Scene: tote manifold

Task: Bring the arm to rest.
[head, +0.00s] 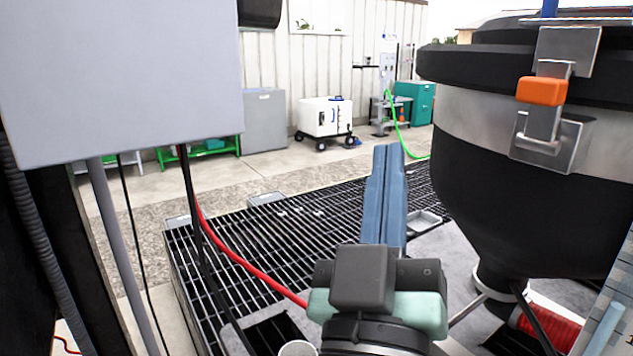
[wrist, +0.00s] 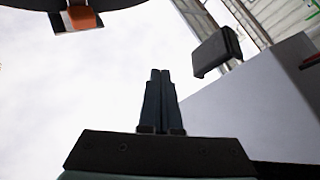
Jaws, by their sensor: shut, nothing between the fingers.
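My gripper (head: 388,165) shows in the head view in the lower middle, its long blue-grey fingers pointing away over the dark grating. In the wrist view my gripper (wrist: 160,75) points up toward the bright sky with its two fingers side by side. The fingers are shut with nothing between them. The fingertips touch nothing that I can see. Part of my wrist hides the grating below it.
A black hopper with a steel band (head: 545,135) and orange latch (head: 541,91) stands close at right. A grey box (head: 120,80) hangs close at upper left. A red hose (head: 235,257) crosses the grating (head: 250,235). A white wheeled cart (head: 325,117) stands farther back on open floor.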

